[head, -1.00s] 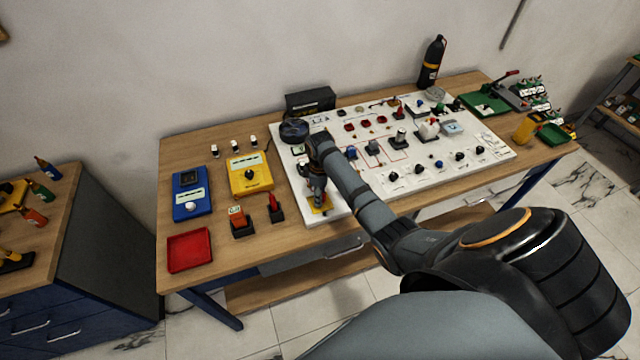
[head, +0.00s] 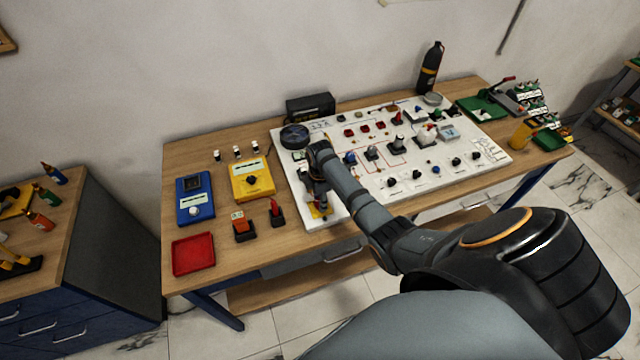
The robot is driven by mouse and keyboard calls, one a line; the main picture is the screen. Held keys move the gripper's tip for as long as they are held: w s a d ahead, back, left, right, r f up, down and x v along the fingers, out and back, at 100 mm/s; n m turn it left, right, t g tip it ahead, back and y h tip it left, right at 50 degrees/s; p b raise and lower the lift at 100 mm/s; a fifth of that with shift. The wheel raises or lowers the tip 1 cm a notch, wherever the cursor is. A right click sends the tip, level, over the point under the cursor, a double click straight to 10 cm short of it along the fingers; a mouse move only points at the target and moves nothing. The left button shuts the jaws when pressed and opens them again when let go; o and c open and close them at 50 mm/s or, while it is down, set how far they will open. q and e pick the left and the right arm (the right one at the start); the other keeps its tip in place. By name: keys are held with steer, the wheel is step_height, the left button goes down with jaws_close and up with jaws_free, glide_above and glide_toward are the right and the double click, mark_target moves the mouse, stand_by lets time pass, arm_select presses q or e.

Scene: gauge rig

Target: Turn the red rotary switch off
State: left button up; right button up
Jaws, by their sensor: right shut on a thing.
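My right gripper (head: 319,202) points down at the front left corner of the white board (head: 345,208). It is shut on the red rotary switch there. A yellow plate (head: 315,212) shows around the fingertips. My gripper and wrist hide the switch's knob, so I cannot tell its angle. My left gripper is not in view.
Left of the board stand a yellow meter (head: 252,181), a blue meter (head: 195,200), a red tray (head: 193,254) and two small red-topped devices (head: 243,229). A dark round gauge (head: 295,136) is behind my wrist. Several knobs and switches fill the board to the right.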

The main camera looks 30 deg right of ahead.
stand_by(0.3)
steer(key=o, duration=1.2)
steer(key=shift+r, duration=0.15)
step_height(320, 180, up, 12)
steer(key=shift+f, duration=0.2)
